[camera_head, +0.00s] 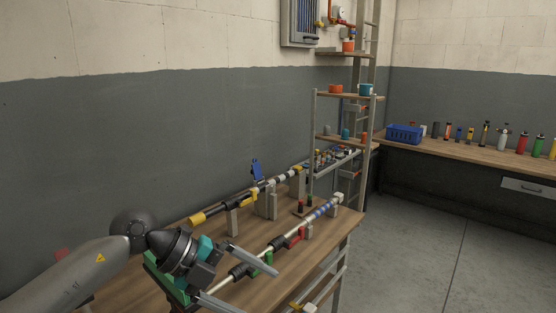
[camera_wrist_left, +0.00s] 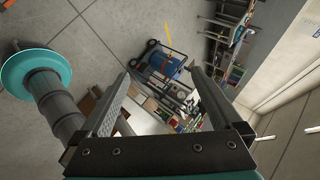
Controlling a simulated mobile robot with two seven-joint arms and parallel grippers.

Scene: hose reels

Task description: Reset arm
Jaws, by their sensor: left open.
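My left arm comes in from the lower left in the head view. My left gripper (camera_head: 258,292) is open and empty, with its two fingers spread above the near part of the wooden workbench (camera_head: 325,238). In the left wrist view the fingers of my left gripper (camera_wrist_left: 160,74) are wide apart with nothing between them close by; the floor and distant things show beyond. My right gripper is not in view.
On the workbench, a pipe with a blue-banded section (camera_head: 318,211) and a black pipe with a yellow end (camera_head: 235,208) lie close to my left gripper. A shelf rack (camera_head: 313,130) stands behind. A blue basket (camera_head: 404,134) sits on the far bench. Floor at right is clear.

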